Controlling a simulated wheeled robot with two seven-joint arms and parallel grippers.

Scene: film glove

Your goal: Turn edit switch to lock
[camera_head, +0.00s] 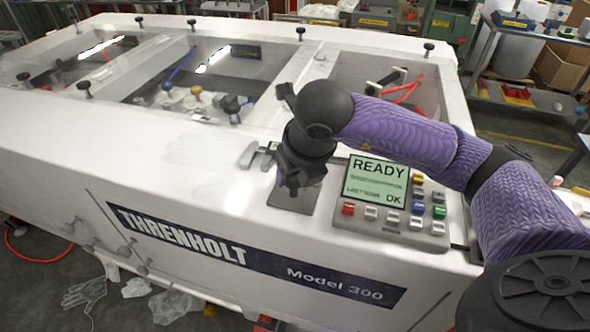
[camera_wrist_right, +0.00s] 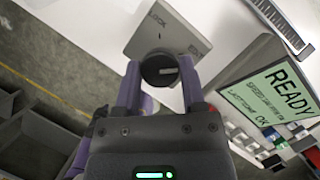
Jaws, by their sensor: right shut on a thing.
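The edit switch is a round black knob (camera_wrist_right: 158,68) on a grey plate (camera_wrist_right: 172,30), seen in the right wrist view. The plate has LOCK lettering at its upper left and another label, partly hidden, on its right. A short pale mark shows on the right part of the knob's face; which label it points to I cannot tell. My right gripper (camera_wrist_right: 160,75) is shut on the knob, one finger on each side. In the head view the right gripper (camera_head: 293,186) is over the plate (camera_head: 303,199) and hides the knob. My left gripper is not in view.
A control panel (camera_head: 343,221) with a green READY screen (camera_head: 376,181) and coloured buttons sits just right of the switch. The white machine top (camera_head: 190,170) is clear to the left. Grey latch pieces (camera_head: 262,157) lie behind the gripper. Clear gloves (camera_head: 85,291) lie on the floor.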

